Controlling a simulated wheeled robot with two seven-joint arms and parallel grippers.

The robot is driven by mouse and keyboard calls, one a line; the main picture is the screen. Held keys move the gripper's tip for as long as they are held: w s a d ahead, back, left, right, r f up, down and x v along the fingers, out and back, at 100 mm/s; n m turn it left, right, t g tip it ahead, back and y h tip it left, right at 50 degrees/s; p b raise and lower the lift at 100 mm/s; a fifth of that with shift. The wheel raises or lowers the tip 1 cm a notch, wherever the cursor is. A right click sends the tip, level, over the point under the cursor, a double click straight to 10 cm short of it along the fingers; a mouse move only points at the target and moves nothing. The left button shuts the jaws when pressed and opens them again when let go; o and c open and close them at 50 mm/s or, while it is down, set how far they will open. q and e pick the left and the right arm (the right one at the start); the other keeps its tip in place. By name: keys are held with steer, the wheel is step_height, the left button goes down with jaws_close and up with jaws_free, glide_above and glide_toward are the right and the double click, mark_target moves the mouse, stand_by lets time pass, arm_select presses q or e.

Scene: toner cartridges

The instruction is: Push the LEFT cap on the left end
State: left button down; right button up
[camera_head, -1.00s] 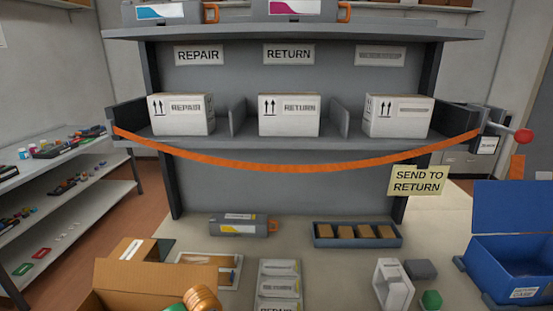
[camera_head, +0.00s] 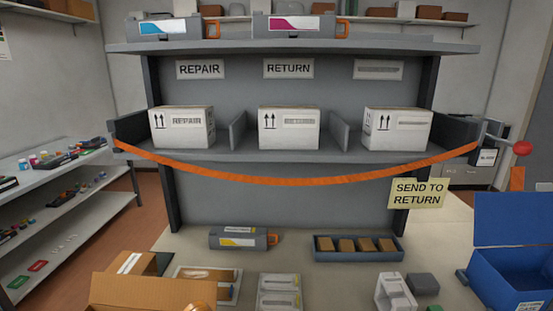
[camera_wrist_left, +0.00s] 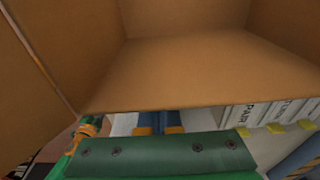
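A grey toner cartridge (camera_head: 240,238) with a yellow label lies on the table below the shelf, with an orange end piece (camera_head: 276,238) on its right. I cannot make out a separate cap on its left end. In the left wrist view a dark green bar with screws (camera_wrist_left: 160,157) crosses the bottom, close to the camera. An orange ringed piece (camera_wrist_left: 92,124) sits at its left end. An open cardboard box (camera_wrist_left: 190,70) fills the top of that view. No clear fingertips show there, so I cannot tell the left gripper's state. My right gripper is out of view.
An orange strap (camera_head: 300,180) hangs across the shelf front. A tray (camera_head: 357,256) of brown blocks, white boxes (camera_head: 280,293) and a blue bin (camera_head: 510,255) stand on the table. The cardboard box (camera_head: 150,293) is at the front left. Bare table lies around the cartridge.

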arm_select(q)
steer(key=shift+d, duration=0.15)
stand_by(0.3)
steer(key=shift+d, duration=2.45)
steer(key=shift+s+d+b, duration=0.15)
steer(key=shift+d+b, duration=0.3)
steer(key=shift+d, duration=2.15)
steer(key=shift+d, duration=0.45)
steer(key=a+p, duration=0.2)
steer(key=a, duration=0.1)
steer(key=shift+r, duration=0.2)
steer(key=shift+a+p, duration=0.4)
steer(key=shift+a+f, duration=0.2)
steer(key=shift+d, duration=0.1)
